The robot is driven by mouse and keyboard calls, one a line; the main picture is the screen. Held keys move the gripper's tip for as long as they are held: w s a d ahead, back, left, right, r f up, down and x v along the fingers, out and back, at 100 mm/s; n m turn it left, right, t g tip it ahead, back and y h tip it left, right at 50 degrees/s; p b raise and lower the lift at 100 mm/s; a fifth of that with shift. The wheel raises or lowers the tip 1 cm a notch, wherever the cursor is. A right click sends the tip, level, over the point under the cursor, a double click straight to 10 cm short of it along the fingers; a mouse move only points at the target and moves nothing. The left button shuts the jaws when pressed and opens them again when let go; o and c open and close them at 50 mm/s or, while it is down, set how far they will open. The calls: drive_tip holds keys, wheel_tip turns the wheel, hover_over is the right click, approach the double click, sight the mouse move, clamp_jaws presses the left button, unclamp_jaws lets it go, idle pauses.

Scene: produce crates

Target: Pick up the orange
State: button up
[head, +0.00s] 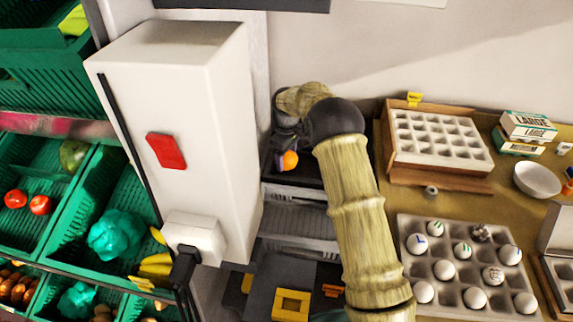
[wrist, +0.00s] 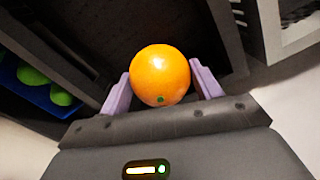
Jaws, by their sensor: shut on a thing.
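The orange (wrist: 160,76) sits between the two pale purple fingers of my gripper (wrist: 161,88) in the wrist view. The fingers touch it on both sides and are shut on it. In the head view the orange (head: 290,160) is small and partly hidden by my gripper (head: 285,155), beside a dark shelf space. My arm, in a bamboo-like finish, comes up from the bottom and bends toward it. What lies directly under the orange is hard to tell.
A white cabinet (head: 185,110) with a red patch stands left of my gripper. Green produce crates (head: 75,215) are at the far left. On the right, a table holds an egg tray (head: 408,225), a wooden box (head: 390,170) and a white bowl (head: 538,179).

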wheel_tip(320, 180, up, 14)
drive_tip(key=p, duration=0.1)
drive_tip(key=shift+f, duration=0.25)
idle(0.5)
